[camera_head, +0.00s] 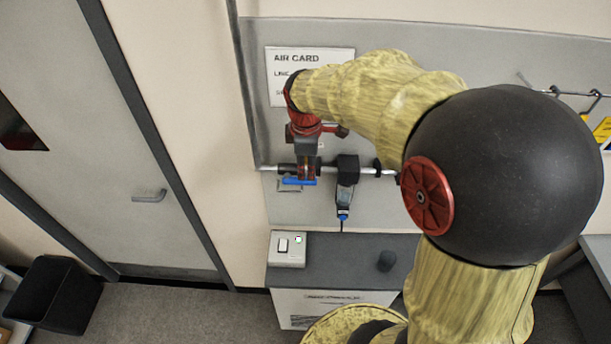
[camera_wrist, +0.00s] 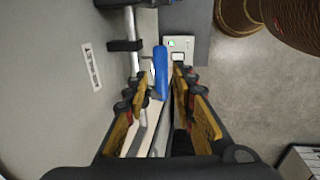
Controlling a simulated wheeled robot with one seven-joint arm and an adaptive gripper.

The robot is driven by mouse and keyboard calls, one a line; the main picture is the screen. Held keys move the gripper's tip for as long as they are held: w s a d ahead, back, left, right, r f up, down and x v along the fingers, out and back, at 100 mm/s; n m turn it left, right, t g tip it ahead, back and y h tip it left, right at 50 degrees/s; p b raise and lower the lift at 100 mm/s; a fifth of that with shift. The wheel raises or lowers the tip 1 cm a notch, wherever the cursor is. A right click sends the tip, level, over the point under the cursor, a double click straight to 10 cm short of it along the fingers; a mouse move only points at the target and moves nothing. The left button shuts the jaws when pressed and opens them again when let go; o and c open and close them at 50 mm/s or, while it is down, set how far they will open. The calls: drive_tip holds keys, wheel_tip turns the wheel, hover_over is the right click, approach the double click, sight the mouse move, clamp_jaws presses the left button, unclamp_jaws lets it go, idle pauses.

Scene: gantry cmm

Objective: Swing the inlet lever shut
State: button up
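The blue inlet lever (camera_head: 299,181) lies roughly level, just below and along the grey air pipe (camera_head: 368,171) on the wall panel. In the wrist view the lever (camera_wrist: 160,72) stands upright in the picture, with its near end between my fingertips. My gripper (camera_head: 306,168) is at the lever, and its fingers partly cover the valve area. In the wrist view my gripper (camera_wrist: 158,88) has its yellow-padded fingers apart, one on each side of the lever. A gap shows beside the lever, and I cannot tell whether either finger touches it.
A black regulator (camera_head: 347,170) hangs on the pipe right of the lever. A white switch box (camera_head: 287,249) sits on the dark cabinet top (camera_head: 340,255) below. A sign (camera_head: 285,62) is partly behind my arm. Hooks with yellow tags (camera_head: 602,129) are at right.

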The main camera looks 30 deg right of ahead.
drive_tip(key=shift+w+d+f+p, duration=0.1)
drive_tip(key=shift+d+f+p, duration=0.05)
drive_tip(key=shift+f, duration=0.85)
drive_tip(key=shift+w+d+f+p, duration=0.1)
drive_tip(key=shift+w+f, duration=0.05)
drive_tip(key=shift+f, duration=0.85)
drive_tip(key=shift+w+d+f+p, duration=0.1)
drive_tip(key=shift+d+f+p, duration=0.05)
drive_tip(key=shift+f, duration=0.85)
drive_tip(key=shift+c, duration=1.2)
drive_tip(key=c, duration=0.4)
clamp_jaws()
